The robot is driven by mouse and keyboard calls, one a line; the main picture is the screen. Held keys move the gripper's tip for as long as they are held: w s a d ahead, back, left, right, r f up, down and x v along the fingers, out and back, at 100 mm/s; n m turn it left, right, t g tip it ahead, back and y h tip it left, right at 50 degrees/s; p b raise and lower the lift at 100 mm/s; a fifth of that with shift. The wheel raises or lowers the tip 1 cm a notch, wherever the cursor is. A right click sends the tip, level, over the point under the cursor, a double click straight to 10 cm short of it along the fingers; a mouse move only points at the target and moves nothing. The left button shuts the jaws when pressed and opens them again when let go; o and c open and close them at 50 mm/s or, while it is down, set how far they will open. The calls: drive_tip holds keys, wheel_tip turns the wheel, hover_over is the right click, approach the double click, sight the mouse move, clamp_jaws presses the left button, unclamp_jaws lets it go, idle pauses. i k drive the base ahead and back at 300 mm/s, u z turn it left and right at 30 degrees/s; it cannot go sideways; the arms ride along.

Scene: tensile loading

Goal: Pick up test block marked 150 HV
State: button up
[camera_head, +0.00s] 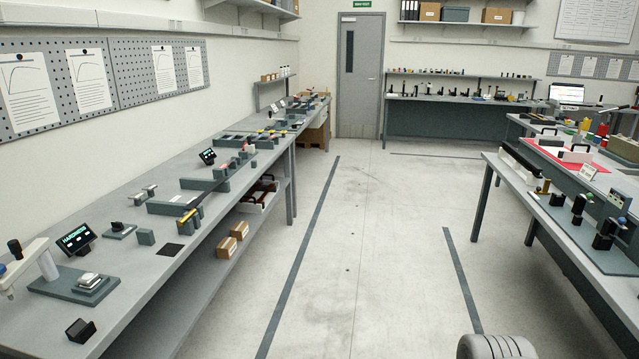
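A hardness tester with a lit display reading HARDNESS (75,239) stands at the near left end of the left bench. A small silvery block (89,281) sits on its dark grey base plate (52,290). A small dark block (80,331) lies on the bench in front of it. No marking 150 HV is readable on any of these, so I cannot tell which is the test block. My gripper is out of view; only a rounded grey part, probably of my arm, shows at the bottom right.
A right bench (560,245) holds more instruments. A back bench (450,115) stands beside the grey door (359,75). The floor aisle (375,240) between the benches is clear.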

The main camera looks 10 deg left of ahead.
sight(136, 196)
drive_tip(key=u, duration=0.1)
drive_tip(key=i, duration=2.5)
drive_tip(key=u, duration=0.9)
drive_tip(key=i, duration=1.5)
drive_tip(key=u, duration=1.5)
drive_tip(key=i, duration=1.1)
drive_tip(key=u, duration=0.45)
